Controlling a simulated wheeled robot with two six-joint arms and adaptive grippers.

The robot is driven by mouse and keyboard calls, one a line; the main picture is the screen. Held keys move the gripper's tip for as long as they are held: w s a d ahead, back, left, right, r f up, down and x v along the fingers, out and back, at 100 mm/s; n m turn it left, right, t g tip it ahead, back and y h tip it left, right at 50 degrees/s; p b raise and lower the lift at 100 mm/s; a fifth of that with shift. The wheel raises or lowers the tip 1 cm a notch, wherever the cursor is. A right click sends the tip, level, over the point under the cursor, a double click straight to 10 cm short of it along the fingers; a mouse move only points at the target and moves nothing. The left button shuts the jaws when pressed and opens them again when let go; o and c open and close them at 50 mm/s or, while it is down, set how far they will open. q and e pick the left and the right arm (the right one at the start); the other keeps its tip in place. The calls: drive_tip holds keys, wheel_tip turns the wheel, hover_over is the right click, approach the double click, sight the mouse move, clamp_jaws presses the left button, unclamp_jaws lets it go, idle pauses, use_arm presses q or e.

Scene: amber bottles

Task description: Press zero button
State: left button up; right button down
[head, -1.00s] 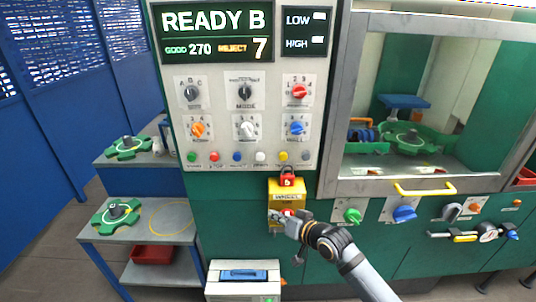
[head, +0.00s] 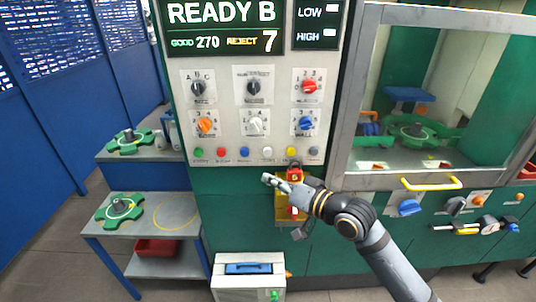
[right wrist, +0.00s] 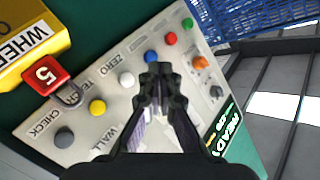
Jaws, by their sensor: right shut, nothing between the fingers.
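The white button (head: 267,152) is in the button row at the foot of the grey panel. In the right wrist view the label ZERO stands beside this white button (right wrist: 127,79). My right gripper (head: 267,179) is shut and empty. In the head view its tips appear just below the button row, under the white button. In the right wrist view the closed fingertips (right wrist: 157,72) appear over the panel, beside the white and blue buttons. I cannot tell whether they touch the panel. My left gripper is not in view.
Blue (head: 244,154) and yellow (head: 291,153) buttons flank the white one. A red padlock (right wrist: 46,75) and yellow box (right wrist: 28,38) sit close by. Selector knobs are above the row. A yellow handle (head: 432,184) sticks out at the right.

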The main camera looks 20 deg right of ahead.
sight(268, 152)
drive_tip(key=shift+w+d+b, duration=0.4)
drive_tip(key=shift+w, duration=0.9)
drive_tip(key=shift+w+d+b, duration=0.35)
drive_tip(key=shift+w+b, duration=0.05)
drive_tip(key=shift+w, duration=0.95)
drive_tip(key=shift+w+d+b, duration=0.4)
drive_tip(key=shift+w, duration=0.9)
drive_tip(key=shift+w+d, duration=0.1)
drive_tip(key=shift+w, duration=0.35)
drive_tip(key=shift+w+d, duration=0.15)
drive_tip(key=shift+w, duration=0.25)
drive_tip(key=shift+s, duration=0.1)
drive_tip(key=shift+s+a+p, duration=0.25)
drive_tip(key=shift+s+p, duration=0.2)
drive_tip(key=shift+s, duration=0.3)
